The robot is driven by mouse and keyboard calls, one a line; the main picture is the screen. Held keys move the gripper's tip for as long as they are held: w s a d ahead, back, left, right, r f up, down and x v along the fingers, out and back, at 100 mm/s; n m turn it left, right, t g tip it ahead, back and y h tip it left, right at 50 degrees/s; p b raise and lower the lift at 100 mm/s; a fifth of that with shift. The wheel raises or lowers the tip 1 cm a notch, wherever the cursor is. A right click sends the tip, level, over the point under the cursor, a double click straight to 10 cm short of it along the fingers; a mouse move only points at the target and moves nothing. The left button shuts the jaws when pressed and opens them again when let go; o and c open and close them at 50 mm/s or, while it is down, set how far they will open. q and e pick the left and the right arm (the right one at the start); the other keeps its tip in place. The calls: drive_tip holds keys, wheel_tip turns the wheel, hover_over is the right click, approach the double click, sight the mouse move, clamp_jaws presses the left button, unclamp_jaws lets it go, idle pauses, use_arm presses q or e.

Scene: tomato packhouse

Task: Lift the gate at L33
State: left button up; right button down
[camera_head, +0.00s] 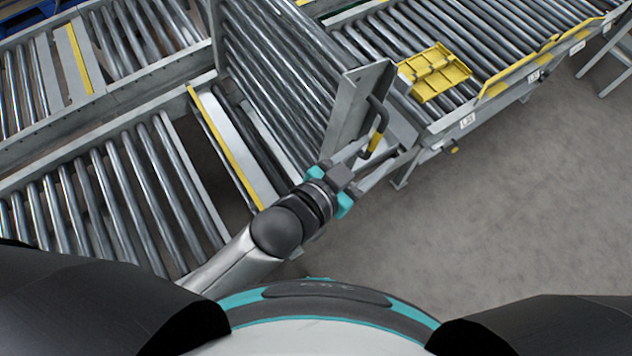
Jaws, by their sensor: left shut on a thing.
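The gate (358,105) is a section of steel rollers with a grey side plate, in the middle of the head view. It looks tilted up against the conveyor beds on either side; how far it is raised I cannot tell. A black bar handle with a yellow grip (378,136) sits on its side plate. My left gripper (384,160) reaches up from below and is shut on the handle at its lower end; the exact contact is partly hidden. A label reading L33 (467,121) is on the conveyor frame just right of the gate. My right gripper is not in view.
A roller bed (110,200) lies to the left, with a yellow-edged strip (228,150) beside the gate. Grey floor (500,240) is clear at lower right.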

use_arm(q)
drive_tip(key=s+a+p, duration=0.5)
drive_tip(key=s+a, duration=0.6)
drive_tip(key=s, duration=0.2)
drive_tip(key=shift+s+a, duration=0.15)
drive_tip(key=shift+a, duration=0.05)
idle(1.2)
drive_tip(key=shift+p, duration=0.4)
idle(0.4)
